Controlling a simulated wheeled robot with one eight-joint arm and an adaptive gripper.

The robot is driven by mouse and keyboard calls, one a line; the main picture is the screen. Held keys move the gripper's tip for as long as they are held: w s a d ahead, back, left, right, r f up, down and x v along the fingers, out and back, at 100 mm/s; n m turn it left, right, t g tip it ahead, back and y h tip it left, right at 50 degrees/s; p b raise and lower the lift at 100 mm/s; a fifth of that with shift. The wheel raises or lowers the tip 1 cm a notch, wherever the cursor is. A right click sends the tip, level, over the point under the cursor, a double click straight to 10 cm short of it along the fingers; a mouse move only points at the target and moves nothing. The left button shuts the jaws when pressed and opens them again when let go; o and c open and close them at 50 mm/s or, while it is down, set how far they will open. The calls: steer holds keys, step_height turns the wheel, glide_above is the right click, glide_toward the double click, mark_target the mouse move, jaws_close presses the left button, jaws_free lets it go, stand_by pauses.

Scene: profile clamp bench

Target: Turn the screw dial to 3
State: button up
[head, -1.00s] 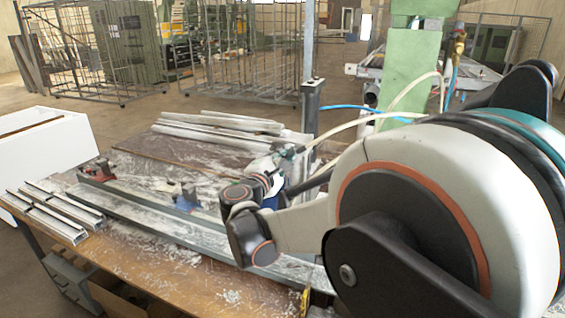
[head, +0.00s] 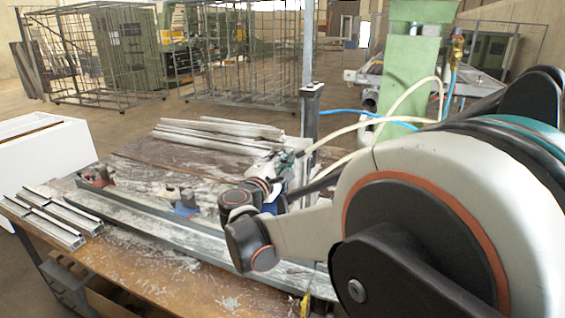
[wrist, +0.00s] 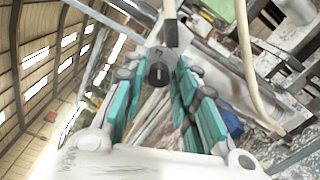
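In the wrist view a dark round dial (wrist: 158,74) with a pale mark on its face sits at the lower end of a pale post, just beyond my fingers. My gripper (wrist: 157,86) has teal-padded fingers spread to the left and right, with the dial appearing between their tips. The fingers look apart from the dial, with nothing clearly held. The dial's setting is too small to read. In the head view my arm reaches over the bench (head: 150,262) toward the clamp post, and my own wrist hides the dial and most of my gripper.
A long metal profile (head: 150,222) lies along the bench, with red and blue clamps (head: 183,203) behind it. Short profiles (head: 50,215) lie at the left edge. A dark upright post (head: 311,115) and pale hoses (head: 375,127) stand close to my arm. A white hose (wrist: 247,60) crosses the wrist view.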

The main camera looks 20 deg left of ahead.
steer(key=shift+o, duration=0.2)
steer(key=s+a, duration=0.1)
steer(key=s, duration=1.1)
